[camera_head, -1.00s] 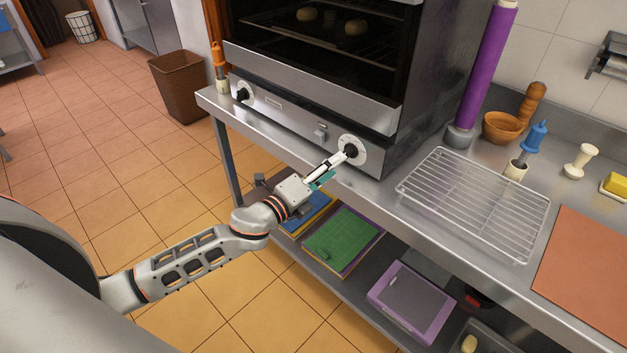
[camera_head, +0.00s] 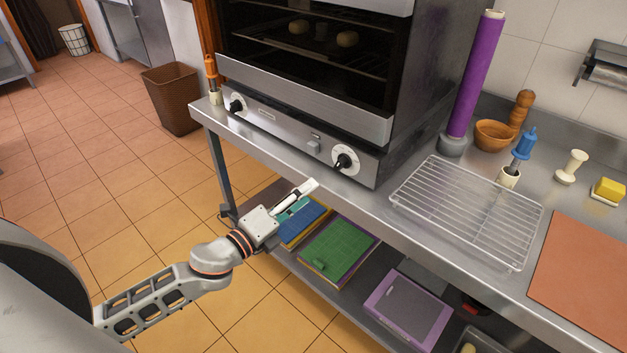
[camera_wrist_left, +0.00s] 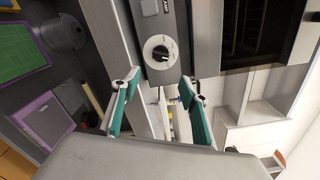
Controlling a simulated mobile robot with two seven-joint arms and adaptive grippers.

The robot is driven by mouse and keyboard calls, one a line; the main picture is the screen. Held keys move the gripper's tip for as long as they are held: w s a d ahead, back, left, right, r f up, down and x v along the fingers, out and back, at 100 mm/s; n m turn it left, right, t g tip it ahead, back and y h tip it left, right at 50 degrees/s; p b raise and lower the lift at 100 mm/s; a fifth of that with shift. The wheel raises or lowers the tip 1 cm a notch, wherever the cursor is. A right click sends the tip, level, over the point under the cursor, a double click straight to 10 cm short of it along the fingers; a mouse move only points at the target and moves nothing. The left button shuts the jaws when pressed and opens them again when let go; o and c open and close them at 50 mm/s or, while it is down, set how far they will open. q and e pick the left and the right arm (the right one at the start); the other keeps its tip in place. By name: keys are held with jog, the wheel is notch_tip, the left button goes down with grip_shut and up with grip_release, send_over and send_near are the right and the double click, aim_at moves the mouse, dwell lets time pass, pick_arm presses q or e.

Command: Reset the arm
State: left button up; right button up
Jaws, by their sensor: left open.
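My left gripper (camera_head: 306,188) is open and empty in front of the counter's front edge, clear of the oven. In the left wrist view its two teal-padded fingers (camera_wrist_left: 158,95) are spread apart with nothing between them. The oven's right knob (camera_head: 344,161) is apart from the fingers; it also shows in the left wrist view (camera_wrist_left: 160,52), beyond the fingertips. The oven (camera_head: 300,101) stands on the steel counter with its door shut and round buns inside. My right gripper is in neither view.
A wire rack (camera_head: 468,212) and an orange-brown board (camera_head: 585,270) lie on the counter. The lower shelf holds a green board (camera_head: 338,251) and a purple-edged box (camera_head: 407,310). A brown bin (camera_head: 171,98) stands on the floor. Open floor lies left of the counter.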

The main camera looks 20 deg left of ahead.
pick_arm(q)
jog(key=s+d+f+n+g+y, duration=0.1)
jog(key=s+f+n+g+y, duration=0.1)
jog(key=s+f+n, duration=0.8)
jog(key=s+d+f+n+g+y, duration=0.1)
jog(key=s+f+n+g, duration=0.3)
jog(key=s+f+n, duration=0.6)
notch_tip(320, 180, down, 6)
jog(key=shift+s+d+f+n+y, duration=0.2)
jog(key=shift+n+y, duration=0.3)
jog(key=shift+n, duration=0.7)
